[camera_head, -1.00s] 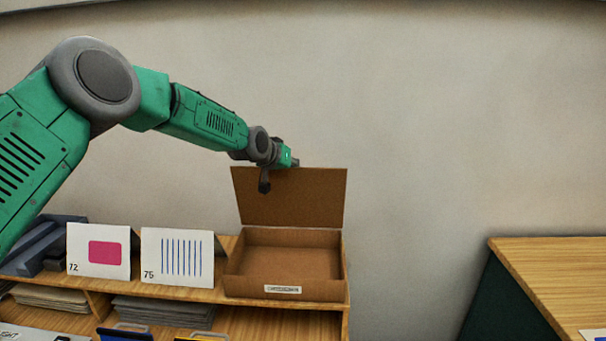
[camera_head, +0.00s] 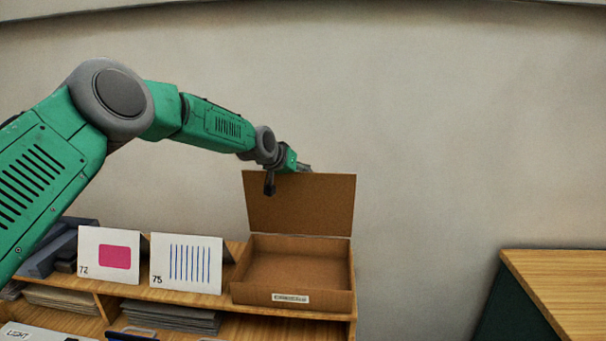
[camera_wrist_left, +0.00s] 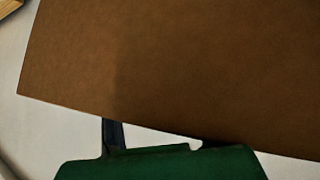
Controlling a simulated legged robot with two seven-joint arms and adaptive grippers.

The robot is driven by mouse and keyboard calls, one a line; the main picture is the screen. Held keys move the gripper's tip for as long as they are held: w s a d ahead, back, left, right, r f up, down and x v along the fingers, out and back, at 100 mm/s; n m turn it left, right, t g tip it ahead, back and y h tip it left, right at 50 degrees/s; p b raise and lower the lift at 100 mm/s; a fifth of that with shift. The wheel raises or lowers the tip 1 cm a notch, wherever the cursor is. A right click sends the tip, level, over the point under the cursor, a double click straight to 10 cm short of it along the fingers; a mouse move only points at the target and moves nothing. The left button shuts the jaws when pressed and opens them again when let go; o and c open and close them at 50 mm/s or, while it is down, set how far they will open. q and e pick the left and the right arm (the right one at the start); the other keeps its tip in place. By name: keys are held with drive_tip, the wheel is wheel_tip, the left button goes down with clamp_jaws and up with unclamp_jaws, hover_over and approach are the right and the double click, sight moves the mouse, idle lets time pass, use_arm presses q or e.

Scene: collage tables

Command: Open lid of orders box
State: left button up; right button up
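The brown orders box (camera_head: 292,297) stands on the wooden shelf top with a white label on its front. Its inside shows and looks empty. Its lid (camera_head: 305,208) stands upright at the back edge, wide open. My left gripper (camera_head: 287,177) is at the lid's upper left edge, with one finger hanging in front of the lid and the other along the top edge. The fingers are spread apart. In the left wrist view the lid (camera_wrist_left: 180,70) fills most of the picture and hides the fingertips. My right gripper is not in view.
Two white cards, 72 (camera_head: 109,262) and 75 (camera_head: 187,264), stand left of the box. Grey trays (camera_head: 50,248) lie at the far left. Paper stacks (camera_head: 170,316) fill the shelf below. A wooden table (camera_head: 560,285) stands right, across a gap.

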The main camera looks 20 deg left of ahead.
use_arm(q)
drive_tip(key=s+a+r+p, duration=0.1)
drive_tip(key=a+r, duration=0.1)
drive_tip(key=r, duration=0.5)
drive_tip(key=s+a+r+p, duration=0.1)
drive_tip(key=s+a+r, duration=0.1)
drive_tip(key=r, duration=0.5)
drive_tip(key=shift+a, duration=0.8)
drive_tip(key=shift+d+r, duration=0.1)
idle(0.4)
